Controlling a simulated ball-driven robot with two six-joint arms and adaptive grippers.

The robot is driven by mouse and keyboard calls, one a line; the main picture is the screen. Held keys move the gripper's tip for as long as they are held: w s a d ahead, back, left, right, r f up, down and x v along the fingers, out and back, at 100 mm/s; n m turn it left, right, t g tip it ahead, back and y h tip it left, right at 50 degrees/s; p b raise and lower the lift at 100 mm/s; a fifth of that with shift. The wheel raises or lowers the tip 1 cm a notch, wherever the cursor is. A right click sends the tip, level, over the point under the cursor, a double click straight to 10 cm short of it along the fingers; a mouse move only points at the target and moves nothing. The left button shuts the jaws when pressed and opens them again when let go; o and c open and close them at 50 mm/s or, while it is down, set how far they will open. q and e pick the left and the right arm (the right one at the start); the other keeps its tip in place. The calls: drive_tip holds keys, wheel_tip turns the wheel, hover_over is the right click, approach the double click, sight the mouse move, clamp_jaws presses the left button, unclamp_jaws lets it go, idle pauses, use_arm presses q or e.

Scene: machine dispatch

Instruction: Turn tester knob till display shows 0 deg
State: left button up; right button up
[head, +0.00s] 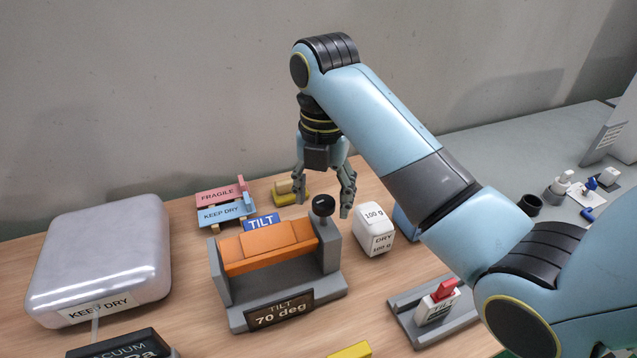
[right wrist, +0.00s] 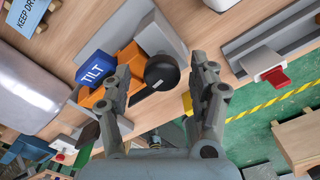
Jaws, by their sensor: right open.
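The tilt tester (head: 285,305) stands on the wooden table, with a grey frame and an orange tilting bed (head: 268,246). My right gripper (head: 325,195) points down just above and around the knob. In the right wrist view its fingers (right wrist: 165,85) are spread apart with the knob between them, beyond the tips; contact cannot be told. My left gripper is not in view.
A white 100 g box (head: 374,232) stands close right of the tester. A blue TILT sign (head: 262,222) is behind it. A grey vacuum-style case (head: 98,262) lies left. A grey fixture with a red switch (head: 440,300) is at front right. FRAGILE and KEEP DRY trays (head: 222,203) are behind.

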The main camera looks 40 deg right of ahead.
drive_tip(key=shift+s+f, duration=0.15)
drive_tip(key=shift+s, duration=0.1)
drive_tip(key=shift+w, duration=0.1)
drive_tip(key=c, duration=0.9)
drive_tip(key=shift+c, duration=1.2)
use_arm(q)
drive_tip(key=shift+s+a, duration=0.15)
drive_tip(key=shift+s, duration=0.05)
use_arm(e)
drive_tip(key=shift+m, duration=0.3)
